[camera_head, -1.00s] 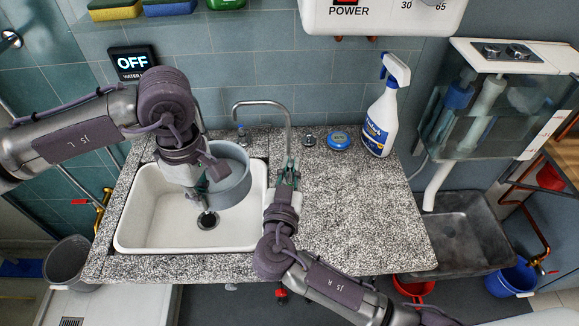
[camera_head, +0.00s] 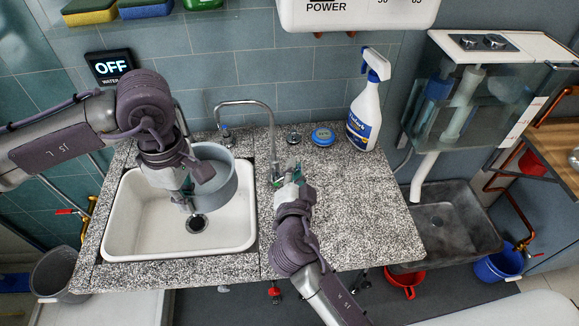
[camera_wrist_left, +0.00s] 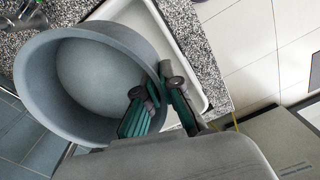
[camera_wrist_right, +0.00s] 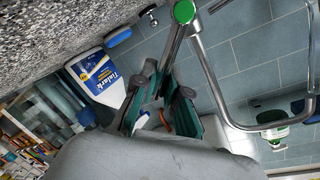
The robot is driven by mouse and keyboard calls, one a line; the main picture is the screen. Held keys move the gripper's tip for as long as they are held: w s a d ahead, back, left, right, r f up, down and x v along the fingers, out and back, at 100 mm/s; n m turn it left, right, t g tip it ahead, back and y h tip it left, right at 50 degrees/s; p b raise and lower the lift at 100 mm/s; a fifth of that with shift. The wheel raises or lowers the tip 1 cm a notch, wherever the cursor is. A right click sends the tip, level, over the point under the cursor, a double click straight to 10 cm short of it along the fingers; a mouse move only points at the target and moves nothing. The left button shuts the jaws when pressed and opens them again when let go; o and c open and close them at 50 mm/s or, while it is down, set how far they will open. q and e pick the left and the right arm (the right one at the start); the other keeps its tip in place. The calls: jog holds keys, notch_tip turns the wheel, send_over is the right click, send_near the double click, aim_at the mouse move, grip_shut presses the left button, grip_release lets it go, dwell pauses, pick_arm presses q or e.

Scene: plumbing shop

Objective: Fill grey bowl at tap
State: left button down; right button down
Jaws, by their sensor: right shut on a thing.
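The grey bowl (camera_head: 222,186) hangs over the white sink (camera_head: 160,252), held at its rim. My left gripper (camera_head: 190,190) is shut on its wall, one finger inside and one outside. In the left wrist view the bowl (camera_wrist_left: 100,70) looks empty. The chrome tap (camera_head: 245,102) arches from behind the sink, and its right end comes down near the sink's right edge. My right gripper (camera_head: 283,175) is shut at that end. In the right wrist view, a metal bar of the tap (camera_wrist_right: 197,50), with a green cap, runs between its fingers. No water stream shows.
A sign reading OFF (camera_head: 109,67) hangs on the wall. A glass tank (camera_head: 465,100) stands further right.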

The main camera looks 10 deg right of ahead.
jog(key=shift+d+f+m, duration=0.3)
jog(key=shift+f+m, duration=0.15)
jog(key=shift+m, duration=0.45)
jog(key=shift+d, duration=0.1)
jog(key=c, duration=1.2)
grip_release()
